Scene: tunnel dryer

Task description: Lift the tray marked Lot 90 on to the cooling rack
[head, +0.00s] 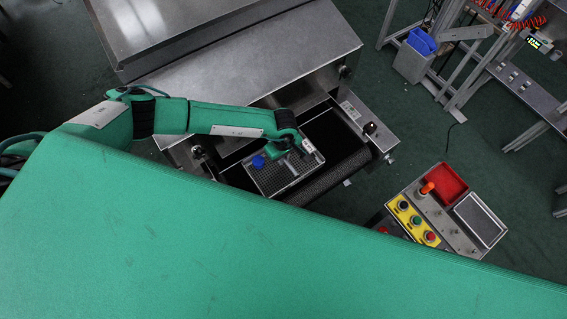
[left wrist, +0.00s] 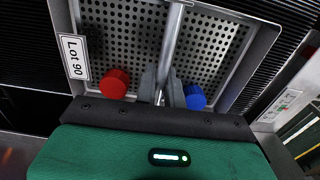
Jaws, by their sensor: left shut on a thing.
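The tray marked Lot 90 (head: 268,182) is a perforated metal tray at the mouth of the dryer, over its dark belt. It fills the upper part of the left wrist view (left wrist: 122,42), with the label "Lot 90" (left wrist: 73,57) on its left rim. A metal bar handle (left wrist: 172,45) crosses its middle. My left gripper (head: 288,158) is above the tray, and its fingers (left wrist: 163,88) are shut on the bar. A red round piece (left wrist: 114,83) and a blue one (left wrist: 194,97) show at the tray. I cannot make out a cooling rack. My right gripper is not in view.
The steel dryer housing (head: 250,60) stands behind the tray. The dark belt (head: 335,135) shows at the tray's right. A control panel (head: 440,215) with buttons and a red bin is at the right. Steel frames (head: 475,65) with a blue bin (head: 421,41) stand at upper right.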

